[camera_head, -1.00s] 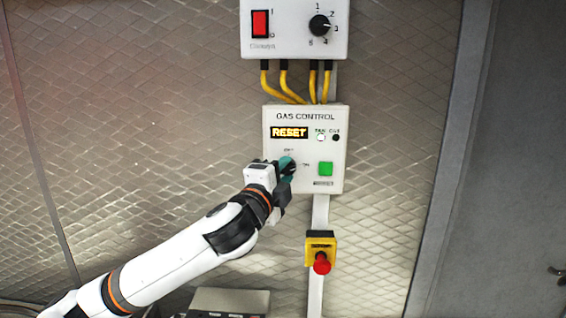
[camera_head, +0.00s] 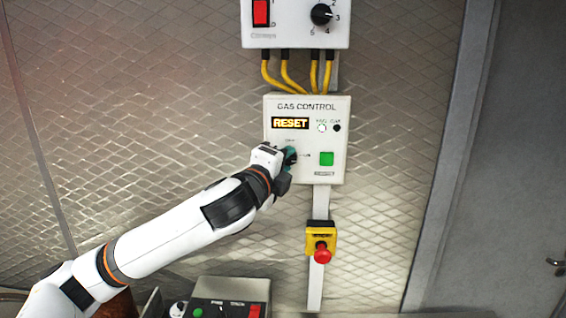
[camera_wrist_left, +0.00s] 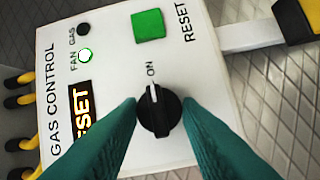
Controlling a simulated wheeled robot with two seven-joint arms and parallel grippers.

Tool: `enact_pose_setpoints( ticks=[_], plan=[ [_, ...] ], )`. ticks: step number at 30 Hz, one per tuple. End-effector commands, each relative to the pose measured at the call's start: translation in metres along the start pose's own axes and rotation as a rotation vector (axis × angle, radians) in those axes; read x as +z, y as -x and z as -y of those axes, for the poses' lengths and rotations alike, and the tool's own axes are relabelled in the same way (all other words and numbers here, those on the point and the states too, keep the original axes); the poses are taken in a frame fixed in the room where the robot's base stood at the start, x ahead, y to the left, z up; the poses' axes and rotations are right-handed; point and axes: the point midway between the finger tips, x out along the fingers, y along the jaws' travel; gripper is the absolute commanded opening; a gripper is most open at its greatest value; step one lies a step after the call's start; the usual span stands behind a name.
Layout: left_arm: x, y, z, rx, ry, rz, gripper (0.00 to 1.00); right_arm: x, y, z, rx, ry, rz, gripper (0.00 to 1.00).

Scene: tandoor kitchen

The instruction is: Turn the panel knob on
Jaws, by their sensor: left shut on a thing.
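The gas control panel (camera_head: 307,177) is a white box on the wall, with a display reading RESET and a green button (camera_head: 327,159). Its round black panel knob (camera_wrist_left: 160,118) shows in the left wrist view, with its white pointer line toward the ON mark. My left gripper (camera_head: 290,157) is shut on the knob, with one teal finger on each side of it. In the head view the gripper mostly hides the knob. The FAN light (camera_wrist_left: 85,55) is lit and the GAS light (camera_wrist_left: 83,30) is dark. My right gripper is not in view.
Above hangs another white box (camera_head: 290,37) with a red switch and a black dial. Yellow cables (camera_head: 314,72) join the two boxes. A red emergency button (camera_head: 322,252) on a yellow box sits below. A dark control box (camera_head: 230,291) stands at the bottom.

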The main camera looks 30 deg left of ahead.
Motion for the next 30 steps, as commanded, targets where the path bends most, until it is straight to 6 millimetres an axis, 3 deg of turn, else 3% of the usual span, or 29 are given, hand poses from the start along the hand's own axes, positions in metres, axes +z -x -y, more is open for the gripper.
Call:
enact_pose_setpoints(
  ticks=[3,4,7,19,30],
  plan=[
    [0.001,0.000,0.002,-0.003,-0.002,0.003,0.09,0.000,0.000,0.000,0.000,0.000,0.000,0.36],
    [0.001,0.000,0.002,-0.003,-0.002,0.003,0.36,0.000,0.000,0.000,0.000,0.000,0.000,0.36],
    [0.001,0.000,0.002,-0.003,-0.001,0.002,0.53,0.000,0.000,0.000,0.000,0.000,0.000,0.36],
    [0.001,0.009,0.002,0.002,-0.001,0.000,0.53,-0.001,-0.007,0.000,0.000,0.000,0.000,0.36],
    [0.002,0.086,0.004,0.004,-0.004,0.001,0.53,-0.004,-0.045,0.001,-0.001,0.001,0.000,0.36]
  ],
)
